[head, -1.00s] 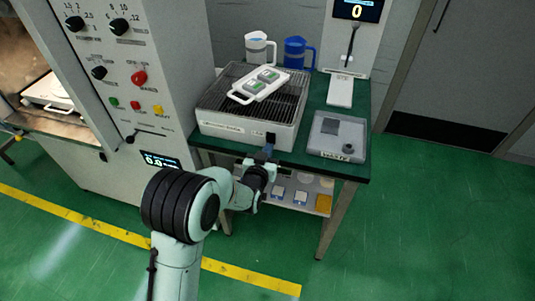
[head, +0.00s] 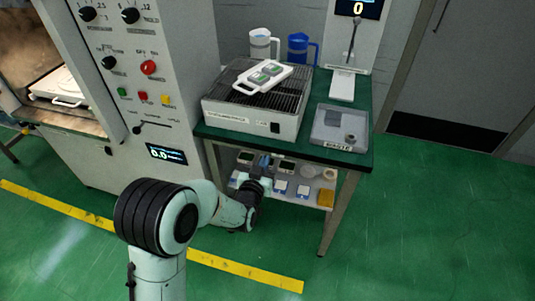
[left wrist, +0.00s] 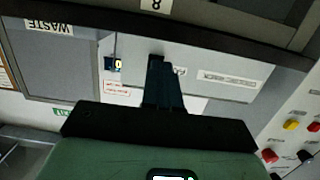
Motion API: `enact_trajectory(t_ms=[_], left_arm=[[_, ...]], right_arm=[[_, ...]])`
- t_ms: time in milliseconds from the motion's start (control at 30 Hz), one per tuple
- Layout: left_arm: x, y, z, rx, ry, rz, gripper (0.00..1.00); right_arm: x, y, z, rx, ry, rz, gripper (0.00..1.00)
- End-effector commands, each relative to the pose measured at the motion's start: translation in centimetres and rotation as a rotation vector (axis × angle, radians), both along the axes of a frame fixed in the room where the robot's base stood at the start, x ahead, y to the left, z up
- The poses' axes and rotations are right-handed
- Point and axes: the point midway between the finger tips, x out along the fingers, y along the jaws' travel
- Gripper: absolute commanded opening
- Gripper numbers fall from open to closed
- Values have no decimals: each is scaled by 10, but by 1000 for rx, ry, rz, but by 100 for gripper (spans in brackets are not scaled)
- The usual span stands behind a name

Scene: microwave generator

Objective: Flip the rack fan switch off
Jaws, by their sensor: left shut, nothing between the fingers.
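The rack fan switch (head: 275,127) is a small black rocker on the right part of the cooling rack's (head: 232,118) pale front face; its on or off position is too small to tell. My left gripper (head: 264,162) is shut and empty. In the head view it shows below the switch and the table edge, apart from the switch, over the lower shelf. In the left wrist view the closed fingers (left wrist: 160,72) point at the rack front (left wrist: 205,60), which shows upside down; the fingers seem to cover the switch there. My right gripper is not in view.
A white tray (head: 262,78) lies on the rack's grille. A grey waste box (head: 340,127) stands to the right on the green table (head: 310,150). The control cabinet (head: 180,80) stands close at left. Small items lie on the lower shelf. Floor at right is clear.

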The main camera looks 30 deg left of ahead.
Motion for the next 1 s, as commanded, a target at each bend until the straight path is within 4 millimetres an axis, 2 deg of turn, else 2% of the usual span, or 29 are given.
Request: enact_trajectory(t_ms=[100, 300, 467, 1000], left_arm=[[-24, -6, -6, -2, 3, 0, 0], [-48, -11, -11, 1, 1, -1, 0], [-53, -13, -11, 1, -1, 0, 0], [-53, -13, -15, 0, 13, -2, 0]], right_arm=[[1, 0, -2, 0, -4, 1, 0], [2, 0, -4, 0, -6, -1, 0], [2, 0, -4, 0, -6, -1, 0], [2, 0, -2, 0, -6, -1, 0]])
